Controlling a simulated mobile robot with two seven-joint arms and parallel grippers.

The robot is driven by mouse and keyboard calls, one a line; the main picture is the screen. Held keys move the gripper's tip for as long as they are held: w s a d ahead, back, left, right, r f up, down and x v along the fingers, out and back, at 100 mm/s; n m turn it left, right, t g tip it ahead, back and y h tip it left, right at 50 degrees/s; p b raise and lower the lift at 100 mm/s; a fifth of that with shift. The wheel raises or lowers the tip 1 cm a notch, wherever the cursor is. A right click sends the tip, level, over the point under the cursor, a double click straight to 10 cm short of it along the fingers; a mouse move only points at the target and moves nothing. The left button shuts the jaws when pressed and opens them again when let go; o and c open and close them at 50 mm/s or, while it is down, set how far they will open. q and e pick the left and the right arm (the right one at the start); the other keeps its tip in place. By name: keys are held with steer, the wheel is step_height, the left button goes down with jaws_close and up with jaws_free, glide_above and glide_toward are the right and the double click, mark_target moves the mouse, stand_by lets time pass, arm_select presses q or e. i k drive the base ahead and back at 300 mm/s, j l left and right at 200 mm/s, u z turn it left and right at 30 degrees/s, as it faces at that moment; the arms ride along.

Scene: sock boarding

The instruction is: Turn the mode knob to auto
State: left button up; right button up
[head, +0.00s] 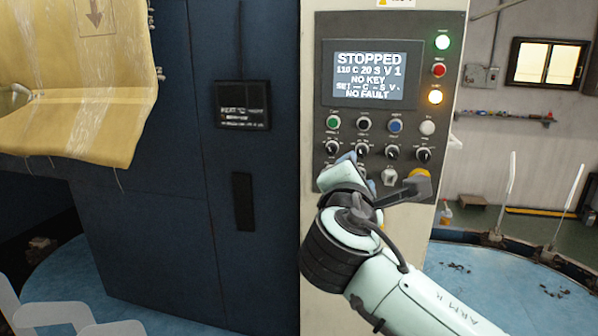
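The control panel (322,90) stands on a pale cabinet and carries a row of black rotary knobs with white pointers: a left knob (332,147), a second knob (362,150), a third knob (392,152) and a right knob (423,155). Their labels are too small to read, so I cannot tell which is the mode knob. My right gripper (352,160) is at the panel, just below the second knob. Its fingers are partly hidden by its own wrist, and I cannot tell whether they touch or grip a knob. My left gripper is not in view.
The screen (369,75) reads STOPPED, NO KEY, NO FAULT. Green (442,41) and amber (435,97) lamps are lit. Coloured buttons sit above the knobs. A dark blue machine cabinet (180,230) fills the left.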

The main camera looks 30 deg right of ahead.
mark_target(424, 155)
steer(key=k+j, duration=0.35)
steer(key=j, duration=0.15)
steer(key=k+j, duration=0.4)
steer(key=j, duration=0.1)
